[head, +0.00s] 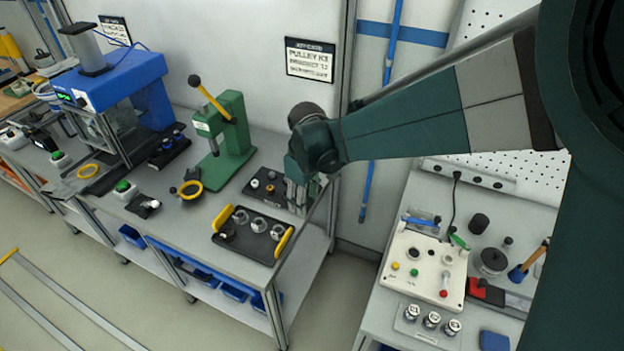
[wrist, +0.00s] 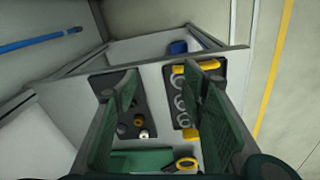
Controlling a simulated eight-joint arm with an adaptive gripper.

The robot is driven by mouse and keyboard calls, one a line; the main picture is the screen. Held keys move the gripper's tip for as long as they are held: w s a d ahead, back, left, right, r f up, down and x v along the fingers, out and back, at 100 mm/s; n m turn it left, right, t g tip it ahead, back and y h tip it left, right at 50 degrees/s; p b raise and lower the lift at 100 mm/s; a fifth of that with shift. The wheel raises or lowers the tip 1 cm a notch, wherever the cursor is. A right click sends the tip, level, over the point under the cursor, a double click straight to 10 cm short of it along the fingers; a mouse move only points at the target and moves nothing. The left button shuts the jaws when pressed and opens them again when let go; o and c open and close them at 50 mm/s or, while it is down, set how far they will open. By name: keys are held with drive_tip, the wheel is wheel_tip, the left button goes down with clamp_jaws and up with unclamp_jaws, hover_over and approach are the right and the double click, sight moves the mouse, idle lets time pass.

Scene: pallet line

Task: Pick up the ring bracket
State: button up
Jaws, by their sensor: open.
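My gripper (head: 298,205) is open and empty, pointing down at the right end of the grey bench by the small black tray. In the wrist view its two green fingers stand wide apart (wrist: 150,88). Several silver ring-shaped parts (head: 260,225) lie in a black tray with yellow handles (head: 243,248), in front and to the left of my gripper. They also show in the wrist view (wrist: 181,103), partly behind the right finger. They look like ring brackets, but I cannot tell which one is meant. No finger visibly touches them.
A second bench (head: 385,290) with a control box (head: 425,262) is across a gap.

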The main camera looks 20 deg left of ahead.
sight(277, 231)
drive_tip(key=s+a+f, duration=0.1)
drive_tip(key=a+f, duration=0.1)
drive_tip(key=a, duration=0.1)
drive_tip(key=s+a+f+n, duration=0.1)
drive_tip(key=a+f, duration=0.2)
drive_tip(key=s+a+f+n, duration=0.1)
drive_tip(key=a+f, duration=0.1)
drive_tip(key=a, duration=0.1)
drive_tip(key=shift+s+f+g+h, duration=0.25)
drive_tip(key=shift+s+g+h, duration=0.05)
drive_tip(key=shift+s+g, duration=0.1)
drive_tip(key=shift+f, duration=1.3)
drive_tip(key=shift+f+b, duration=0.4)
drive_tip(key=shift+f, duration=2.2)
drive_tip(key=c, duration=0.9)
